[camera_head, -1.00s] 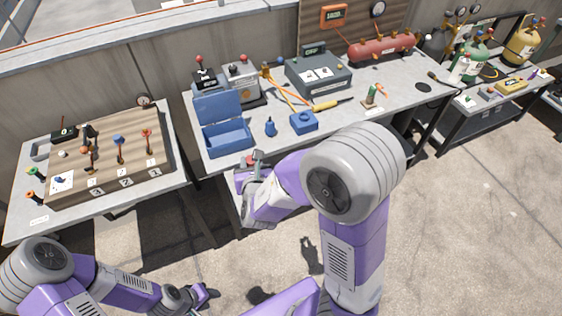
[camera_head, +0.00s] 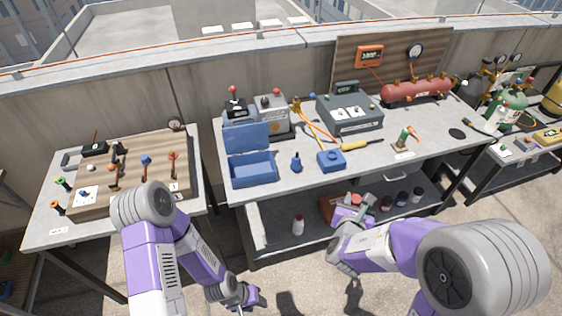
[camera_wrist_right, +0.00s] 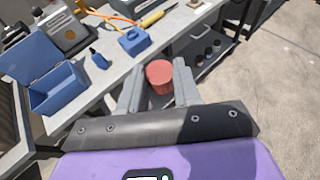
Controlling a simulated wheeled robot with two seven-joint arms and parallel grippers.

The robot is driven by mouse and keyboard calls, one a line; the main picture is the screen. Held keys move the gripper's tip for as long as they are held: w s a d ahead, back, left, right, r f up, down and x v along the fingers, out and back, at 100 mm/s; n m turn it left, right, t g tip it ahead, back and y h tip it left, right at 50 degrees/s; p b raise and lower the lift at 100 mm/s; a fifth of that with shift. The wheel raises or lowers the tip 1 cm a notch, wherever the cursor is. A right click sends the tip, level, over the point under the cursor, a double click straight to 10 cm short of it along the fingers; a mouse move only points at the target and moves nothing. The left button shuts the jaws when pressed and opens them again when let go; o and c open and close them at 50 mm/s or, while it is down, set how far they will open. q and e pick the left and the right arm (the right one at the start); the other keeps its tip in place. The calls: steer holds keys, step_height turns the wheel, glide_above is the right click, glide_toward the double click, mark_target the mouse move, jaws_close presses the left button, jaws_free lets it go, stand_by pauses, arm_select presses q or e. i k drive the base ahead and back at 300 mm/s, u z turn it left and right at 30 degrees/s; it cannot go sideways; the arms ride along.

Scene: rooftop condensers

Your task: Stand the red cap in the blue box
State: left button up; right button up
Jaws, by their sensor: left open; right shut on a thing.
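The red cap (camera_wrist_right: 160,76) is between the fingers of my right gripper (camera_wrist_right: 158,88) in the right wrist view, its round top facing the camera. In the head view my right gripper (camera_head: 352,208) is in front of the bench edge, with the cap (camera_head: 356,199) small at its tip. The blue box (camera_head: 254,178) stands on the bench at the left front, its lid raised at the back; it also shows in the right wrist view (camera_wrist_right: 58,97). The gripper is right of the box and apart from it. My left gripper (camera_head: 244,298) is open and empty, low before the bench.
A small blue bottle (camera_head: 296,164) and a blue block with a knob (camera_head: 331,161) stand right of the box. A yellow-handled tool (camera_head: 355,146) and a grey case (camera_head: 349,114) lie behind. A lower shelf (camera_head: 280,232) holds bottles. A wooden board (camera_head: 90,193) is on the left table.

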mark_target(252, 170)
steer(key=u, duration=0.15)
steer(key=i, duration=0.85)
steer(key=u, duration=0.5)
